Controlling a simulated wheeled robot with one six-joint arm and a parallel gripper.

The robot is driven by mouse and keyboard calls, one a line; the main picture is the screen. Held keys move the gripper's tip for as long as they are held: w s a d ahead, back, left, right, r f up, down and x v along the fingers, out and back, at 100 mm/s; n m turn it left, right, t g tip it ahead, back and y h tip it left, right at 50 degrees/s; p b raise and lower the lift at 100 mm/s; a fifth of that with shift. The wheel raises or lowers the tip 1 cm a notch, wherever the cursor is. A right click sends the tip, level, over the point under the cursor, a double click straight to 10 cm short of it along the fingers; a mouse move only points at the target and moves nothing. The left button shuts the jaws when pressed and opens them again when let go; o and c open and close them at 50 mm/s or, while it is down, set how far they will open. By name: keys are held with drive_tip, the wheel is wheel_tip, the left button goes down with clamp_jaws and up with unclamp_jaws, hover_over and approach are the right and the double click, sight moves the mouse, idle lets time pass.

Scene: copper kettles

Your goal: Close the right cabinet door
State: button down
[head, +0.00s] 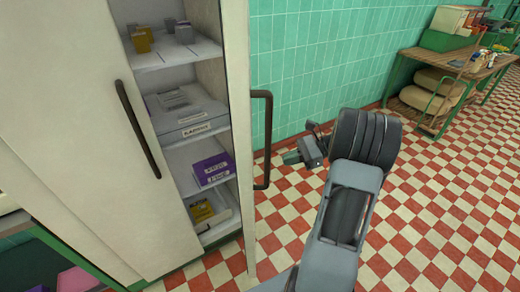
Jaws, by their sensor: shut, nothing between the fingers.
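A tall cream cabinet stands at the left. Its right door (236,110) is open and swung out towards me, seen nearly edge-on. The dark bar handle (268,140) of that door is on its right-hand face. The left door (65,110) looks closed and has its own dark handle (138,128). My gripper (290,158) is to the right of the open door's handle, with a small gap between them in the picture. Its fingers are small and partly hidden in this view; it looks shut and empty.
Cabinet shelves (178,55) hold small boxes, a grey drawer-like box (190,120) and a purple box (212,168). A green-tiled wall (320,50) is behind. A wooden workbench (440,65) stands at the back right. The red-and-cream checkered floor (450,200) is clear at the right.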

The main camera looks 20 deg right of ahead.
drive_tip(key=d+r+m+t+y, duration=0.1)
drive_tip(key=d+m+t+y, duration=0.15)
drive_tip(key=d, duration=0.25)
drive_tip(key=w+p+x, duration=0.1)
drive_tip(key=p+x, duration=0.2)
drive_tip(key=x, duration=1)
drive_tip(key=shift+w, duration=0.3)
drive_tip(key=shift+a+r+t, duration=0.15)
drive_tip(key=shift+a+t, duration=0.1)
drive_tip(key=shift+t, duration=0.2)
